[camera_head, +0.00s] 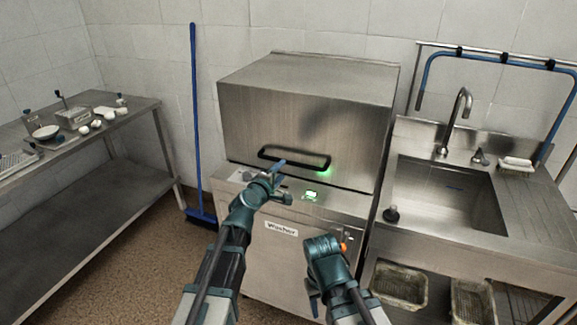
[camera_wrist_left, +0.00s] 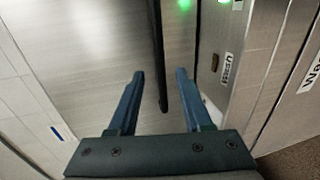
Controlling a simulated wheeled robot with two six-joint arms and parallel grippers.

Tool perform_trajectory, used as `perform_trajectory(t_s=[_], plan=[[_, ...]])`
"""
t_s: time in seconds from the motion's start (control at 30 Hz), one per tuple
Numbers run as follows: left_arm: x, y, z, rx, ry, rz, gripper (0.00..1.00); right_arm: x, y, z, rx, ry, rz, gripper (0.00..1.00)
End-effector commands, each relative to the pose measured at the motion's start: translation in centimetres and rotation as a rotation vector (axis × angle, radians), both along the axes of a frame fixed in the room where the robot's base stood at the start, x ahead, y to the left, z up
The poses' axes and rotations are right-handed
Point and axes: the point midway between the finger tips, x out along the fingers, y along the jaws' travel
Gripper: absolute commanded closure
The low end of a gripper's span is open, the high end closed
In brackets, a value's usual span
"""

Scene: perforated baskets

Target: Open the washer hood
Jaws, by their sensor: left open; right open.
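The washer hood (camera_head: 300,120) is a big stainless steel box cover and is down on the washer body (camera_head: 285,231), which carries a "Washer" label. A black bar handle (camera_head: 318,160) runs across the lower front of the hood. My left gripper (camera_head: 279,166) is open, just in front of the handle's left part. In the left wrist view, the handle (camera_wrist_left: 158,50) comes down between the two open fingers (camera_wrist_left: 159,85); I cannot tell whether they touch it. My right gripper (camera_head: 313,298) is low in front of the washer, pointing down, with its fingers hard to make out.
A green light (camera_head: 311,194) glows on the washer's front panel. A steel sink (camera_head: 445,200) with a tap (camera_head: 459,115) stands at the right. A steel table (camera_head: 95,130) with small dishes is at the left. A blue broom (camera_head: 195,110) leans on the wall.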

Motion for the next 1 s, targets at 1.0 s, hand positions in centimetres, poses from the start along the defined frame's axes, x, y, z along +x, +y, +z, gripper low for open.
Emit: perform_trajectory(t_s=[1.0], plan=[[7.7,-2.5,-1.6,0.002,0.0,0.0,0.68,0.0,0.0,-1.6,0.0,0.0,0.0,0.5]])
